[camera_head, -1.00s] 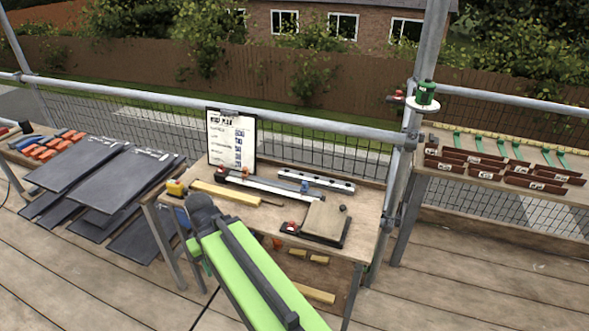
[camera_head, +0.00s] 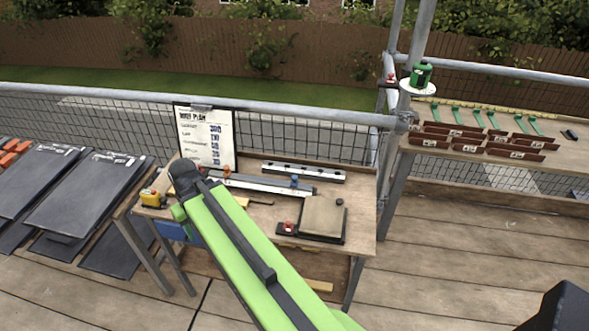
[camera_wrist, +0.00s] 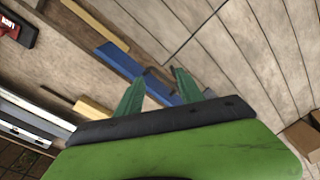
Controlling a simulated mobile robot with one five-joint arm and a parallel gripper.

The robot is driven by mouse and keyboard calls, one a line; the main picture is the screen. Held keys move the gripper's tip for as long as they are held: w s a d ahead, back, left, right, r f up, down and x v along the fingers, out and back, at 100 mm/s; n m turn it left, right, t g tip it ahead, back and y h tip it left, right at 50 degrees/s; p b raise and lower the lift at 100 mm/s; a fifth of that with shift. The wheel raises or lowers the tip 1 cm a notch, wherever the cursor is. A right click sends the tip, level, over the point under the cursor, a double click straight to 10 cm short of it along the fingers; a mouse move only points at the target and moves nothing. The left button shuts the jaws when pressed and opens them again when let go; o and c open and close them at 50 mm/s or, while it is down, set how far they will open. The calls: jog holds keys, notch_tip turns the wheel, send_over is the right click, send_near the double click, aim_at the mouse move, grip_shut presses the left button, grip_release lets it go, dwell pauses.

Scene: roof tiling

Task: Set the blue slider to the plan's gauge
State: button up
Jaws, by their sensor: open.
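The blue slider (camera_head: 294,182) sits near the right end of a pale metal rail (camera_head: 258,184) on the bench. A red-orange piece (camera_head: 227,170) is near the rail's left end. The plan (camera_head: 206,138) is a white sheet on a clipboard standing at the back of the bench; its figures are too small to read surely. In the wrist view my gripper (camera_wrist: 157,77) is open and empty, its two green fingers apart over the bench's edge area. A metal rail (camera_wrist: 25,128) shows at the left of that view, apart from the fingers. The blue slider is not clearly visible there.
A second rail (camera_head: 304,172) lies behind. A board on a dark base (camera_head: 323,218) is at the bench's right, a yellow tool (camera_head: 150,198) at its left. Dark slates (camera_head: 88,190) lie left; brown labelled pieces (camera_head: 470,140) lie on the right table.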

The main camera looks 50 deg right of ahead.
jog(key=s+d+r+m+t+p, duration=0.1)
jog(key=d+r+p, duration=0.25)
jog(key=d, duration=0.45)
jog(key=d+r+t+p, duration=0.1)
jog(key=d+r+p, duration=0.1)
jog(key=d+r, duration=0.45)
jog(key=m+t+h+p, duration=0.1)
jog(key=t+h+p, duration=0.1)
jog(key=p, duration=0.4)
send_near(294, 177)
jog(key=shift+y, duration=0.3)
jog(key=b+x, duration=0.2)
jog(key=b, duration=0.3)
jog(key=b+x, duration=0.3)
jog(key=b, duration=0.3)
jog(key=b+x, duration=0.3)
jog(key=b, duration=0.2)
jog(key=shift+w+d+f, duration=0.1)
jog(key=shift+d, duration=0.3)
grip_shut()
jog(key=shift+a, duration=0.1)
